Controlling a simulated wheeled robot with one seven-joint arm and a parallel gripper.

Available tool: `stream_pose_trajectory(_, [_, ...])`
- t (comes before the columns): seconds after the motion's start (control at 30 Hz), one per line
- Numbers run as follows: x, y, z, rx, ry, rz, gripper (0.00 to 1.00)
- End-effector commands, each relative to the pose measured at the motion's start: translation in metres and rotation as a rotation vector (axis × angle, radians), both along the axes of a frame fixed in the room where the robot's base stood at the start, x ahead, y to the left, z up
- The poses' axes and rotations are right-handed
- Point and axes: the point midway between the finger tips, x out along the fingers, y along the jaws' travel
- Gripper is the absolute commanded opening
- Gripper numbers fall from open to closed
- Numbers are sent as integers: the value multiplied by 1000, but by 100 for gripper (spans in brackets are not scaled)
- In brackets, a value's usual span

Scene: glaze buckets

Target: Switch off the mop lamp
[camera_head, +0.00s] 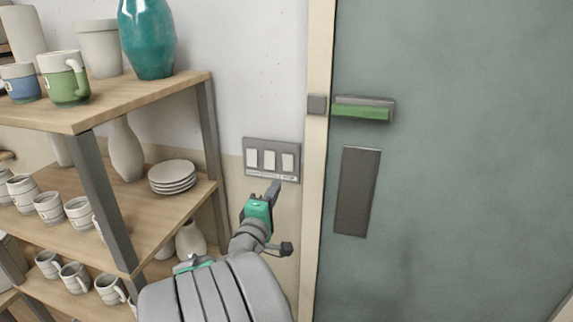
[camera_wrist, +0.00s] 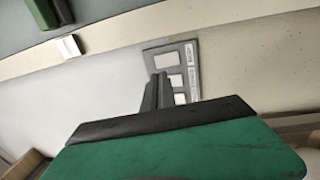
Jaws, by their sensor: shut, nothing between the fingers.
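A grey switch plate (camera_head: 271,177) with three white rockers in a row is on the wall between the shelf and the door. A strip of small lettering runs under the rockers, too small to read. My gripper (camera_head: 274,188) is shut and empty, its fingertips just below the plate's lower edge. In the wrist view the plate (camera_wrist: 147,54) appears turned, and my gripper (camera_wrist: 158,78) overlaps its near side by the rockers. I cannot tell whether the fingertips touch it. No lamp is visible.
A wooden shelf (camera_head: 150,98) with mugs, plates and vases stands close on the left. A teal vase (camera_head: 147,40) is on its top. On the right is a grey-green door (camera_head: 450,200) with a green-and-grey handle (camera_head: 361,110) and a cream frame (camera_head: 316,200).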

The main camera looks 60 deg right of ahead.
Motion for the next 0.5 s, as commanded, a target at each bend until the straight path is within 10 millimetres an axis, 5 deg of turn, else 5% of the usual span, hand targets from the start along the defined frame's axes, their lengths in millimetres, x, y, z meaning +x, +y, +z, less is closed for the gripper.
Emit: stream_pose_trajectory(0.5, [15,-102,16,1,0,-1,0])
